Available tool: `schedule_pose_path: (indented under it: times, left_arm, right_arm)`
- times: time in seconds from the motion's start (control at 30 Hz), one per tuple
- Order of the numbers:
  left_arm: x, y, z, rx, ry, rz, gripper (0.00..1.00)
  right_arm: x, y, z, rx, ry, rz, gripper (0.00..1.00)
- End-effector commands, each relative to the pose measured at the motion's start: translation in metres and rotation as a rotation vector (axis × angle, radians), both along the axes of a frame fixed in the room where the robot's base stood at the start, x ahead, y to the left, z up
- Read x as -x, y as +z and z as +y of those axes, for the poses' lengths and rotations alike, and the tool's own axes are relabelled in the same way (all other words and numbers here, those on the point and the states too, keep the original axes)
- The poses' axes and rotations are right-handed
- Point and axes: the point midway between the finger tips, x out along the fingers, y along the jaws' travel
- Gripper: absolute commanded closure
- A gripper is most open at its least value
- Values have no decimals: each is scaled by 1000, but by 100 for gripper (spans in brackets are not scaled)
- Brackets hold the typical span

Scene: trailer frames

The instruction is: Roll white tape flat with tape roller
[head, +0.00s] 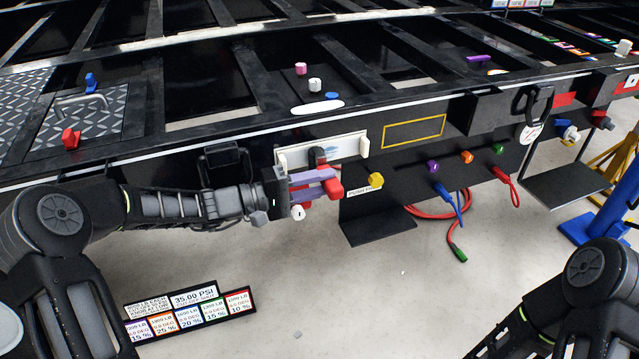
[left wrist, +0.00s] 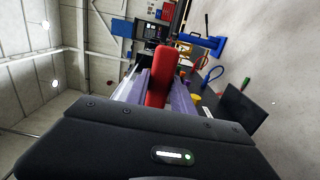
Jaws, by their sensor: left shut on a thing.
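My left gripper (head: 326,184) has purple fingers and is shut on a red-handled tool, which I take for the tape roller (head: 334,189). In the left wrist view the red handle (left wrist: 158,78) stands between the purple fingers. A dark rounded part, seemingly the roller head (head: 317,154), shows above the fingers, in front of a white strip (head: 345,147) on the trailer's side. This strip seems to be the white tape. I cannot tell whether the roller touches it. My right gripper is out of view; only my right arm shows at the lower right.
The black trailer frame (head: 225,135) runs across the view. A yellow knob (head: 376,180) is close right of the tool. A sign board (head: 190,312) is below my left arm.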

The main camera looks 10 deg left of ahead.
Motion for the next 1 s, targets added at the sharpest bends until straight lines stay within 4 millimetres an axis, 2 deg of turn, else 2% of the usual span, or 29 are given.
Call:
schedule_pose_path:
  times: [0.53, 1.0]
  left_arm:
    - [-13, 0, -18, 1, -2, -2, 100]
    - [-16, 0, -22, 1, -1, -2, 100]
  right_arm:
    - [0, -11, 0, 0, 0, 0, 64]
    - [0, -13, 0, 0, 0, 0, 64]
